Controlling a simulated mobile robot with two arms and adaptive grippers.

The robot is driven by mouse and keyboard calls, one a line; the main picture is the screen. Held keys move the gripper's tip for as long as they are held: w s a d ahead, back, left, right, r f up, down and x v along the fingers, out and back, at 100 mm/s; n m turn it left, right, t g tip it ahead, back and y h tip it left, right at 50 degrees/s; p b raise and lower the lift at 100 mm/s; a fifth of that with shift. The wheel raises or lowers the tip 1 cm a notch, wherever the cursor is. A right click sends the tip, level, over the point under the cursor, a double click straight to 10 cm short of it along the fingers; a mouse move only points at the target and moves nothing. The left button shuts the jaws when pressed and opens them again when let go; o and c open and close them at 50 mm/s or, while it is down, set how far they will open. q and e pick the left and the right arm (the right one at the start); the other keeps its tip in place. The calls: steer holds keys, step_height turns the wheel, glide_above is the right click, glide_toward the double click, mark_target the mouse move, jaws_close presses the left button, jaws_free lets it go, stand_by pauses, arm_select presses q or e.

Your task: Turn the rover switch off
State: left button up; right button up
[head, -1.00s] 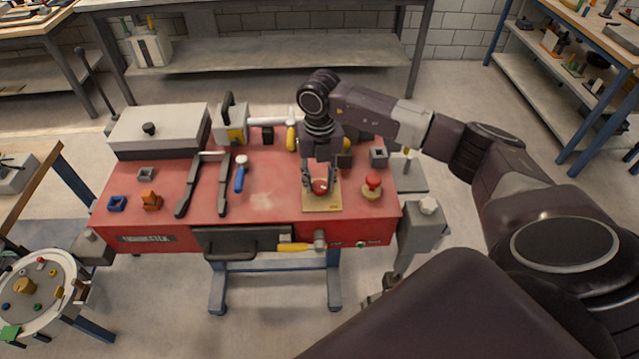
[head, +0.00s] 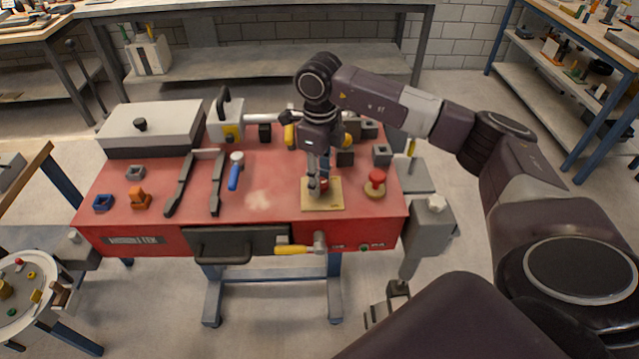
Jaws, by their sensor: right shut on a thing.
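A yellow square plate (head: 333,204) lies on the red table top near its front edge, right of the middle. A small red knob (head: 325,185) stands on it, mostly hidden by my fingers; it looks like the rover switch. My right gripper (head: 318,186) points straight down over the plate and is shut on the red knob, its fingers seen nearly edge-on. How the knob is turned cannot be seen. My left gripper is not in view.
A red mushroom button (head: 376,180) stands close on the right. The red table (head: 265,200) also carries a long-handled black tool (head: 216,185), a blue-handled tool (head: 234,174), small blocks and a grey box (head: 152,128). A yellow-handled lever (head: 292,249) sits on the front.

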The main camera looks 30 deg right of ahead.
steer(key=n+b, duration=0.2)
steer(key=n, duration=0.3)
steer(key=shift+n, duration=0.3)
steer(key=shift+r, duration=0.1)
stand_by(0.3)
steer(key=o, duration=1.2)
steer(key=shift+c, duration=0.2)
step_height(320, 180, up, 12)
